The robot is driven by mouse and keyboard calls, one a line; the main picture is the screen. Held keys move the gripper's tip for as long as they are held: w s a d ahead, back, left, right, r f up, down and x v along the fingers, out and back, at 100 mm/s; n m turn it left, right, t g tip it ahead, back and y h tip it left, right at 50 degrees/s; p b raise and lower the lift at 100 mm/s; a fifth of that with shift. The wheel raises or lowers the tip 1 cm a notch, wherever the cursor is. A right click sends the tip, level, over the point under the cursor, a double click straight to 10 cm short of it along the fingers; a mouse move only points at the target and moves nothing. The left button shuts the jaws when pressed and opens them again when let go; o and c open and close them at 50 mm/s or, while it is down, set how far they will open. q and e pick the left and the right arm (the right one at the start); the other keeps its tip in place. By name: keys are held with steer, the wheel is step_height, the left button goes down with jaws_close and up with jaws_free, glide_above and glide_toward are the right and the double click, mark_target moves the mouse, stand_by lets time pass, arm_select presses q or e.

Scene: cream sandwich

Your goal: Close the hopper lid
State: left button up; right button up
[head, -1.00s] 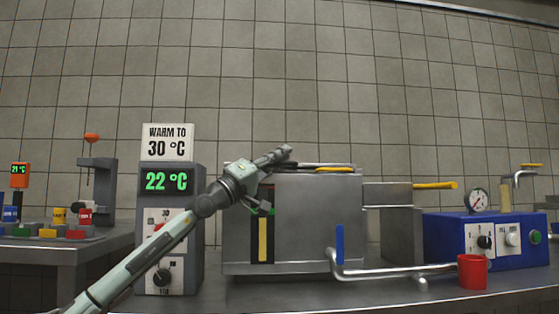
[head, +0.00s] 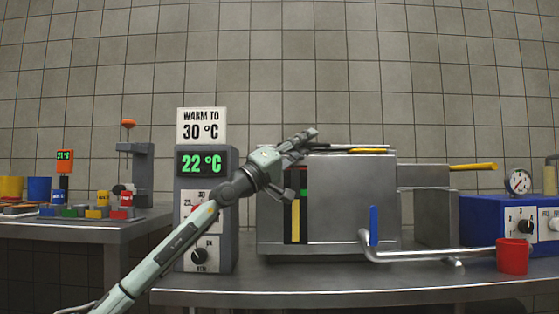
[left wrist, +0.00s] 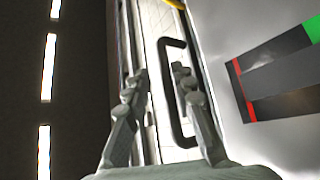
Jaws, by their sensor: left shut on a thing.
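The steel hopper (head: 350,205) stands on the counter in the head view. Its lid (head: 350,151) shows as a thin, nearly flat edge along the top, with a yellow strip on it. My left gripper (head: 306,137) is at the top left of the hopper, by the lid. In the left wrist view, my two fingers (left wrist: 160,85) are at the black bar handle (left wrist: 168,95) and shut on it; the right finger covers part of the bar. The exact contact is hard to see. My right gripper is in neither view.
A grey control box (head: 206,225) reading 22 °C stands left of the hopper, behind my left arm. A bent steel pipe (head: 410,257) with a blue handle and a red cup (head: 512,256) are at the front right. A blue machine (head: 480,222) stands farther right.

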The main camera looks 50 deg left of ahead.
arm_select(q)
steer(key=d+v, duration=0.1)
steer(key=v, duration=0.8)
steer(key=shift+a, duration=0.5)
steer(key=shift+r, duration=0.1)
